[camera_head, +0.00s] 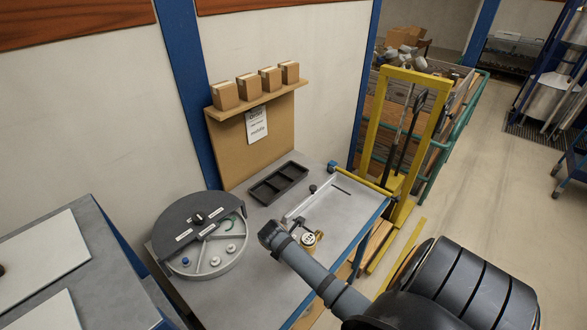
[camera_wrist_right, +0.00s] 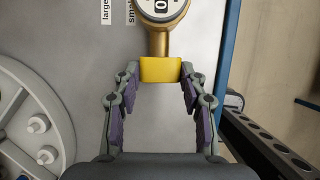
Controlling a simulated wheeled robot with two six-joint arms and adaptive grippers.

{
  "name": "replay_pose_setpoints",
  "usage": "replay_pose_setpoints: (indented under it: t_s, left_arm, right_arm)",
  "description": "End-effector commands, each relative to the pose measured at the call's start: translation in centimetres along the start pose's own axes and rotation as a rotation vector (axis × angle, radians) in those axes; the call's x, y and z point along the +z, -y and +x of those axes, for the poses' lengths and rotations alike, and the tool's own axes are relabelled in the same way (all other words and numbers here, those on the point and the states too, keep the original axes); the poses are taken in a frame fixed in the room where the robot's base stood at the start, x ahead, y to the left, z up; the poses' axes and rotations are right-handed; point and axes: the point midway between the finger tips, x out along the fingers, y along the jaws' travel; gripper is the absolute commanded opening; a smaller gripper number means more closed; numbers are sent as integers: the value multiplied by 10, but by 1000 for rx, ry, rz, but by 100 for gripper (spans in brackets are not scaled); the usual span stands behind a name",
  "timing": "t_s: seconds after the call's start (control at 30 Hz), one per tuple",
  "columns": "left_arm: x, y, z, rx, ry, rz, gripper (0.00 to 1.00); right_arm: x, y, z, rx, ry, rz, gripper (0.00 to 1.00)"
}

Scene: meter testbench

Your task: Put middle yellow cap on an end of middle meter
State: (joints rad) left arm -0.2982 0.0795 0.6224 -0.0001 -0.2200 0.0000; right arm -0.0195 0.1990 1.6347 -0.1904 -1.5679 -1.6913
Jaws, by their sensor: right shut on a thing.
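The meter is round with a brass body, a white dial and a brass neck (camera_wrist_right: 161,43); it shows at the top of the right wrist view and small on the bench in the head view (camera_head: 309,239). The yellow cap (camera_wrist_right: 160,70) sits at the neck's lower end, in line with it and seeming to touch it; I cannot tell how far it is fitted. My right gripper (camera_wrist_right: 161,78) is shut on the cap, with a finger at each side. In the head view my right arm hides most of that gripper. My left gripper is out of view.
A round grey carousel (camera_head: 213,266) with a dark half cover and several small parts stands left of the meter. A black compartment tray (camera_head: 278,183) lies behind. Several cardboard boxes (camera_head: 248,86) line a shelf. The blue bench edge (camera_head: 356,240) is close on the right.

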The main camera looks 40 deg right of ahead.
Motion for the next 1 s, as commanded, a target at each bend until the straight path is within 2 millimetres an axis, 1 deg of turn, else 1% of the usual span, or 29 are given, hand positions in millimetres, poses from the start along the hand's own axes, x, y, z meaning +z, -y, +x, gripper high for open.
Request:
replay_pose_setpoints:
  t_s: [0.27,0.67,1.0]
  left_arm:
    - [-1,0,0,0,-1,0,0]
    - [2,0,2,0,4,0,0]
    - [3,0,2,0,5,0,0]
  right_arm:
    - [0,0,1,0,0,0,30]
    - [-5,-1,13,1,0,0,30]
    - [-6,-1,13,1,0,0,30]
